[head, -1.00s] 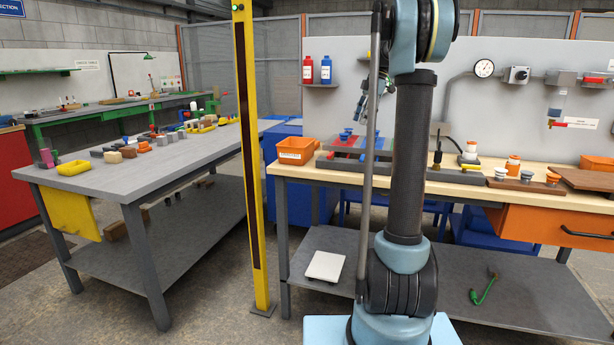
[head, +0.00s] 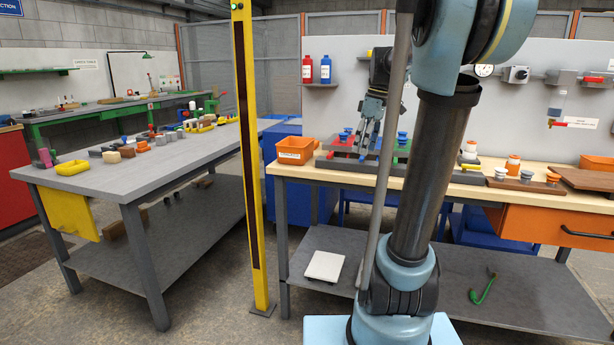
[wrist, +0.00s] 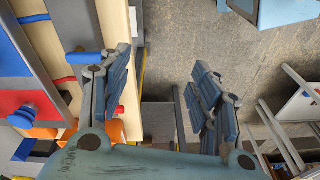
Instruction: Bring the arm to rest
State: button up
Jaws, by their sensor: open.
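My gripper (head: 368,128) is in front of the left part of the wooden bench (head: 465,186) in the head view, with its fingers pointing down. In the wrist view my gripper (wrist: 165,75) has its two blue-grey fingers wide apart, with nothing between them but floor and part of a bench behind. My arm (head: 424,180) leans to the right and hides part of the bench. A board with colored plates and blue knobs (head: 336,150) lies on the bench behind my gripper. In the wrist view, red and blue plates (wrist: 22,105) show at the left.
An orange bin (head: 296,150) stands at the bench's left end. A yellow post (head: 250,150) rises between this bench and the grey table (head: 165,165) at the left. A white plate (head: 325,266) lies on the lower shelf. Floor shows between the table and bench.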

jog(key=s+f+m+t+h, duration=0.1)
jog(key=s+f+m, duration=1)
jog(key=s+f, duration=1.2)
jog(key=shift+s+f+m+t+h, duration=0.4)
jog(key=shift+s+h, duration=0.1)
jog(key=shift+s, duration=0.55)
jog(key=shift+w+f, duration=0.15)
jog(key=shift+w, duration=0.35)
